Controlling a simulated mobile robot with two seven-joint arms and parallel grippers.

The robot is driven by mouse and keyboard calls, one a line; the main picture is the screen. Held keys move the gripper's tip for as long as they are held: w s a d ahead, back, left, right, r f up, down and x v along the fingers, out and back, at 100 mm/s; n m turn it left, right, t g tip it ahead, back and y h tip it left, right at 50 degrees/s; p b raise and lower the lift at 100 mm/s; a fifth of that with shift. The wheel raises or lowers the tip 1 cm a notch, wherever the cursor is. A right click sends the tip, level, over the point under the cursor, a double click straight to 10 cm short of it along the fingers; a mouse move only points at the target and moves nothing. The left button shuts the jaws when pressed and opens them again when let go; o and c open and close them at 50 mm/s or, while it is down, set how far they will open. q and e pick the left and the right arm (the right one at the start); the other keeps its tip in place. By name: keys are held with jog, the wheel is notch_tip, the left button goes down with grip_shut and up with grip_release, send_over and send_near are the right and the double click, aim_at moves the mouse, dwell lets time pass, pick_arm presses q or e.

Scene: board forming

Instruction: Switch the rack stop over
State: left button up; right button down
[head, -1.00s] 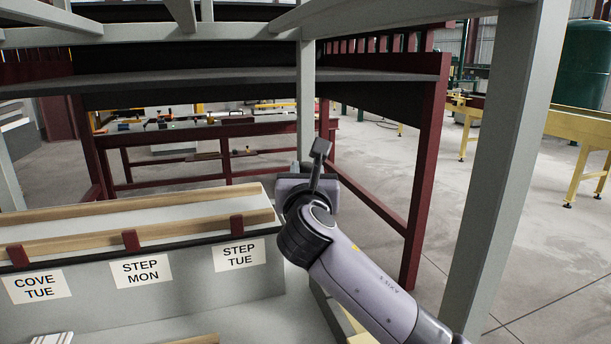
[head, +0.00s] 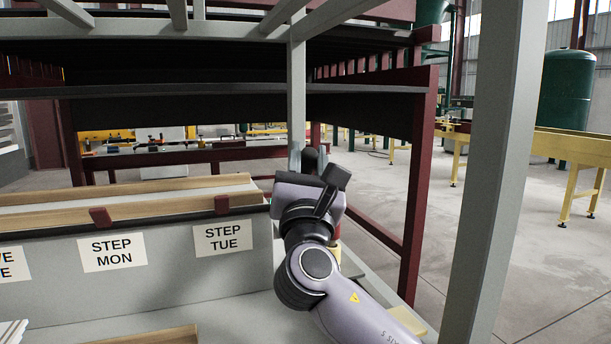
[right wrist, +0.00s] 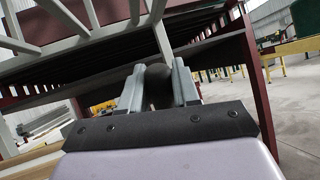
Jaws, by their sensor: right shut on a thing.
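My right gripper (head: 309,170) stands beside the grey upright post, past the right end of the labelled bin front. In the right wrist view its two grey fingers (right wrist: 158,84) are closed on a dark rounded knob (right wrist: 158,72). The knob, seemingly the handle of the rack stop, also shows in the head view (head: 311,157) just above the gripper. The rest of the stop is hidden behind my gripper and wrist. My left gripper is not in view.
The bin front carries STEP MON (head: 112,252) and STEP TUE (head: 223,238) labels, with wooden boards (head: 130,208) above. A grey upright (head: 478,170) stands close on the right. A dark red rack frame (head: 419,190) with dark shelves lies behind. Open floor (head: 500,250) lies right.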

jog(key=shift+s+f+h+b, duration=0.15)
jog(key=shift+f+h+b, duration=0.15)
jog(key=shift+b, duration=0.1)
jog(key=shift+r, duration=0.1)
jog(key=c, duration=0.9)
grip_release()
jog(key=shift+t, duration=0.3)
jog(key=shift+s, duration=0.1)
jog(key=shift+b+v, duration=0.45)
jog(key=shift+v, duration=3.1)
